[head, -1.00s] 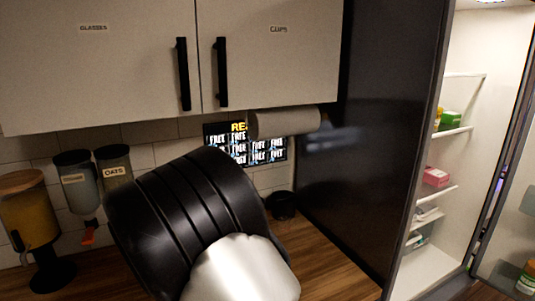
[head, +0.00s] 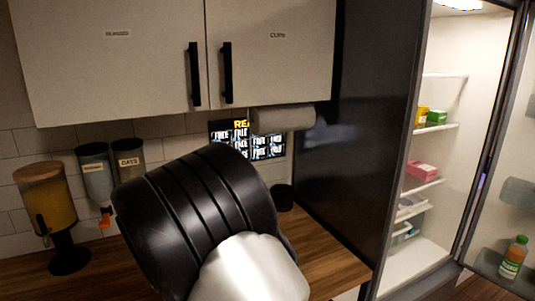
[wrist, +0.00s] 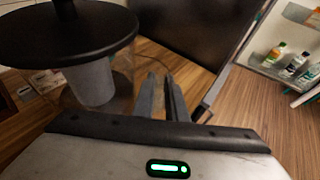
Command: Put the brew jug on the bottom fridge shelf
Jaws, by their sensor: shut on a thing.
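In the wrist view, what appears to be the brew jug (wrist: 68,36) has a wide black round lid with a knob on top. Its body below looks clear, with a grey cylinder inside. My gripper (wrist: 163,82) is just right of the body, its fingers close together and shut on the jug, apparently at its handle. The exact grip is hard to see. In the head view, my arm hides the gripper and jug. The fridge (head: 463,100) stands open at the right. Its bottom shelf (head: 415,262) is white, and the visible part looks bare.
Upper fridge shelves hold a green box (head: 436,118), a pink box (head: 421,169) and a clear bin (head: 402,235). The open fridge door at far right holds a bottle (head: 513,258). A dark side panel (head: 350,140) stands between counter and fridge. Dispensers (head: 50,210) stand on the left counter.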

